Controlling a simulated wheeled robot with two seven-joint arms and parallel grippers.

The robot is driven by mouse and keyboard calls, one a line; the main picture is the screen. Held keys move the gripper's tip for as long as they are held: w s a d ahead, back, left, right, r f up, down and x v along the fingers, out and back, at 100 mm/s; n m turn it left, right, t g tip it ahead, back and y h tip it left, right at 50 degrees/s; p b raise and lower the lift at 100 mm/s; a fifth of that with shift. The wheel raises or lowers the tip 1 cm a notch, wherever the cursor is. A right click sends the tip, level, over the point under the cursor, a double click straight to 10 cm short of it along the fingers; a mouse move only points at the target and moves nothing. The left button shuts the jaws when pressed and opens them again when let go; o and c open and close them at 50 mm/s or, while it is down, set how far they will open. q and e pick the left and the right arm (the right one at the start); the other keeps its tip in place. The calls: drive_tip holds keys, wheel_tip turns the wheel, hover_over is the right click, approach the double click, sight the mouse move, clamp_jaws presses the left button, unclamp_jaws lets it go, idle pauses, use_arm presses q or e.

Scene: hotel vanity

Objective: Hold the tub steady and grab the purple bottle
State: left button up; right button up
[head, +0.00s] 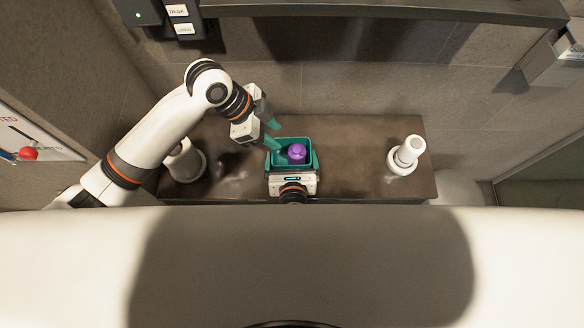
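The teal tub (279,143) stands on the dark counter near its middle. The purple bottle (296,152) is inside the tub, and only its top and upper part show. My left gripper (277,135) is open and empty, with its teal fingers apart, just up and left of the tub and apart from the bottle. My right gripper (293,163) is at the tub's near side, with one finger along its left wall and one along its right wall. I cannot tell whether these fingers press on the walls.
A white cylindrical dispenser (406,155) stands at the right of the counter (365,180). Another white round item (184,163) stands at the left, partly behind my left arm. A dark shelf (380,10) overhangs the back wall. The counter between tub and dispenser is clear.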

drive_tip(key=shift+w+f, duration=0.2)
drive_tip(key=shift+w, duration=0.25)
drive_tip(key=c, duration=0.7)
drive_tip(key=shift+c, duration=0.2)
